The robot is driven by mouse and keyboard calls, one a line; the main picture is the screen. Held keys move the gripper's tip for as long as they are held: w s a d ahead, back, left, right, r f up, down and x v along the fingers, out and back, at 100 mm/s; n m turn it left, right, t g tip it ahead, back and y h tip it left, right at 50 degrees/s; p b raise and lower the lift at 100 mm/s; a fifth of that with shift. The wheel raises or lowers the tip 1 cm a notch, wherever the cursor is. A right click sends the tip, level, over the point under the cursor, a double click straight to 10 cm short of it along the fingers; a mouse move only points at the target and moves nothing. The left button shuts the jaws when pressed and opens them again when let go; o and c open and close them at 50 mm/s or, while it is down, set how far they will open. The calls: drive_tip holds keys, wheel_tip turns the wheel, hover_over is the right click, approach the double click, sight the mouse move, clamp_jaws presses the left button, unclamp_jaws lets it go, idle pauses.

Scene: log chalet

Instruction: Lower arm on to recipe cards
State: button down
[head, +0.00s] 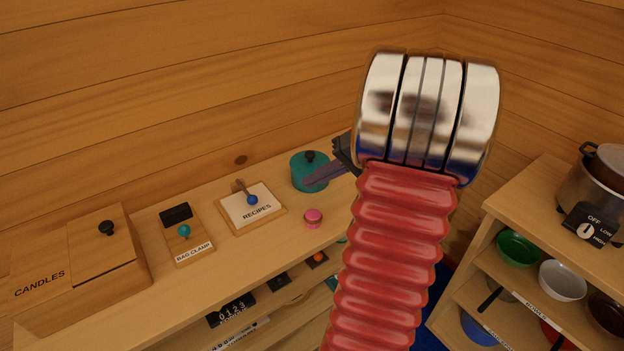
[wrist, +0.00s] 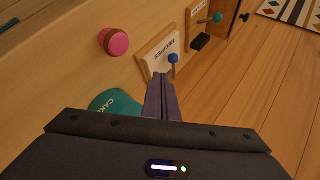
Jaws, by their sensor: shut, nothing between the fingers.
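The recipe board (head: 273,221) lies on the counter, a wooden base with a white card (head: 238,209) marked RECIPES. A small wooden arm (head: 239,187) with a blue knob (head: 252,200) stands at its back part; I cannot tell its exact tilt. The recipe board (wrist: 147,58) and blue knob (wrist: 173,58) also show in the wrist view, just past my fingertips. In the wrist view my gripper (wrist: 160,76) appears apart from the knob.
A teal cake tin (head: 304,174) and a pink knob (head: 313,217) are right of the board. The bag clamp board (head: 182,243) and candle box (head: 100,240) are left. Shelves (head: 555,245) with bowls stand at the right. The log wall is behind.

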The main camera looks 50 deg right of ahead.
drive_tip(key=w+a+r+n+g+h, duration=0.1)
drive_tip(key=a+r+n+g, duration=0.1)
drive_tip(key=a, duration=0.8)
drive_tip(key=a+r+n+g, duration=0.1)
drive_tip(key=a+n+g, duration=0.15)
drive_tip(key=a, duration=0.65)
drive_tip(key=s+a+r+n+h, duration=0.1)
drive_tip(key=s+a, duration=0.3)
drive_tip(key=a, duration=0.4)
drive_tip(key=s+a+r+n+t+h, duration=0.1)
drive_tip(key=s+a+r+n+h, duration=0.1)
drive_tip(key=a, duration=0.5)
drive_tip(key=shift+s+a+n+h, duration=0.35)
drive_tip(key=shift+s+n+h, duration=0.45)
drive_tip(key=shift+s, duration=0.3)
drive_tip(key=shift+s+r, duration=0.1)
